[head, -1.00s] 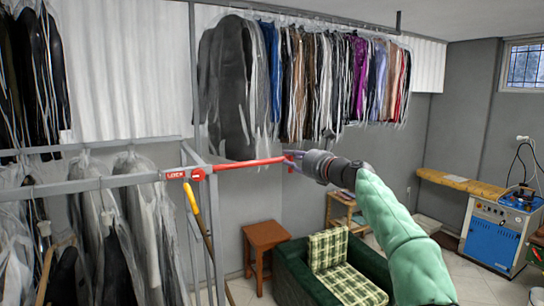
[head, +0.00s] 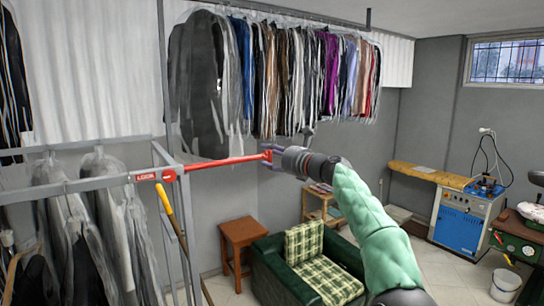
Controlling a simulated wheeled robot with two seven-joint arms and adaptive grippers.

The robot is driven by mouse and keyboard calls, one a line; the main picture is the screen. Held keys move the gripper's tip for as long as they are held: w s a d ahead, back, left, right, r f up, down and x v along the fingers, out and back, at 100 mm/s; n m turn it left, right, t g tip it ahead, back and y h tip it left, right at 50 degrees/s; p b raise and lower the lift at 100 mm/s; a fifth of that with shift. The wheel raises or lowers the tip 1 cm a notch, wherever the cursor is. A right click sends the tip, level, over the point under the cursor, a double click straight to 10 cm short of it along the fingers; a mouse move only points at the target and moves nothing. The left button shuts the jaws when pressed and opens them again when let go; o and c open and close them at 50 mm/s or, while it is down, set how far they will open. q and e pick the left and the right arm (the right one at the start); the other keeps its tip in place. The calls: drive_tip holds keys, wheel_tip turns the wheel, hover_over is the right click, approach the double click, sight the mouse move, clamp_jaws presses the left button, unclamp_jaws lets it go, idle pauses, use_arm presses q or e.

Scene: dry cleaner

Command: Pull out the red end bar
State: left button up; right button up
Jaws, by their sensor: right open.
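The red end bar (head: 222,162) sticks out to the right from the grey rail of the garment rack, beside a red "LOCK" label (head: 146,177). A red round joint is at its rack end. My right gripper (head: 272,153) is at the bar's far right end. Its jaws are open around or just beside the red tip; I cannot tell which, since the fingers partly hide it. My green-sleeved right arm comes up from the lower right. My left gripper is not in view.
The grey rack rail (head: 70,187) with bagged clothes is at left, beside a yellow handle (head: 166,199). Bagged garments (head: 205,85) hang on a high rail behind. A green armchair (head: 270,270) and a wooden stool (head: 240,233) stand below. A blue machine (head: 460,225) is at right.

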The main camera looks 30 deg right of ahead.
drive_tip(key=v, duration=1.2)
idle(0.5)
